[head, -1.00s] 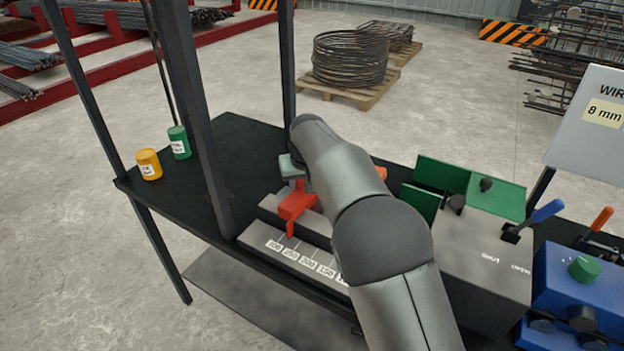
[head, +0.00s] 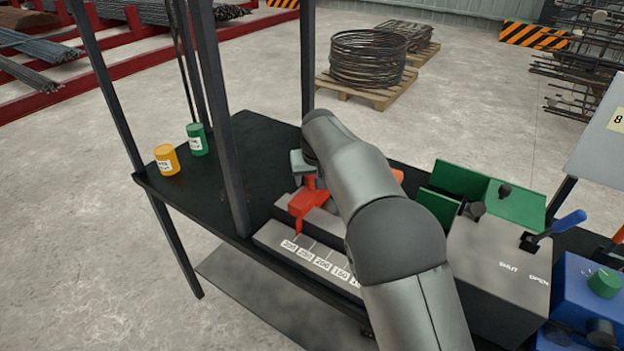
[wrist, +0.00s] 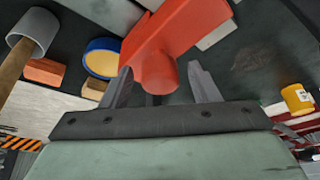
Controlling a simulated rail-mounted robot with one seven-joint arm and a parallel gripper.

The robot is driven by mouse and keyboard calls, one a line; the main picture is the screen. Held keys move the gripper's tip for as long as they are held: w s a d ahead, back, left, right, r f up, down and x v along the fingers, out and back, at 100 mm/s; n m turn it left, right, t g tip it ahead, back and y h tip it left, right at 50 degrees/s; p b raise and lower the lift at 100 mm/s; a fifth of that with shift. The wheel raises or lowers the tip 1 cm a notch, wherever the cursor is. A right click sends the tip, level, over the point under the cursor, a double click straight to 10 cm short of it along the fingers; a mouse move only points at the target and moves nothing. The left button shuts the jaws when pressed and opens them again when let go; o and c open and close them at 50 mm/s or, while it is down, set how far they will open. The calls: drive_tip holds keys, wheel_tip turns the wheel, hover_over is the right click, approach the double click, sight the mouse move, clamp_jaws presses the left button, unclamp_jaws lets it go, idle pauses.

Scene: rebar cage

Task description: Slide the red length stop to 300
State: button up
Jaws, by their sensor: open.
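The red length stop (head: 309,205) sits on a grey rail above the scale plate (head: 268,237). Its pointer tip is close to the 300 mark at the scale's left end; I cannot tell if it is exactly on the line. My gripper is at the stop, mostly hidden behind my arm in the head view. In the wrist view the two fingers of my gripper (wrist: 162,80) stand apart, on either side of the red stop (wrist: 165,50) and its rounded end. The fingers are open, and contact with the stop is not clear.
A yellow can (head: 166,160) and a green can (head: 197,139) stand on the black bench's left end, beside dark posts. A grey machine box (head: 490,265) with green plates and a blue lever (head: 560,226) stands right. A mallet (wrist: 30,40) shows in the wrist view.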

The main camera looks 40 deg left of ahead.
drive_tip(key=b+v, duration=0.2)
drive_tip(key=v, duration=1.4)
drive_tip(key=shift+d, duration=0.2)
drive_tip(key=shift+r, duration=0.15)
drive_tip(key=s+d+f+m+g+y+b, duration=0.15)
drive_tip(key=d+m, duration=0.25)
drive_tip(key=d, duration=1.2)
drive_tip(key=s+d+f+m+g+b, duration=0.1)
drive_tip(key=d+m+b, duration=0.25)
drive_tip(key=d, duration=1.15)
drive_tip(key=s+d+f+h+p, duration=0.1)
drive_tip(key=s+d+f, duration=0.3)
drive_tip(key=d, duration=0.3)
drive_tip(key=s+d+f+m+h+p, duration=0.1)
drive_tip(key=s+d+f+h+p, duration=0.1)
drive_tip(key=s+d+f, duration=0.2)
drive_tip(key=s+d+f+m+h+p, duration=0.1)
drive_tip(key=s+d+f+h+p, duration=0.1)
drive_tip(key=s+d+f, duration=0.2)
drive_tip(key=s+d, duration=0.3)
drive_tip(key=d, duration=0.5)
drive_tip(key=shift+s+d+f, duration=0.25)
drive_tip(key=shift+s+f, duration=0.05)
drive_tip(key=shift+f, duration=0.1)
drive_tip(key=shift+m, duration=0.25)
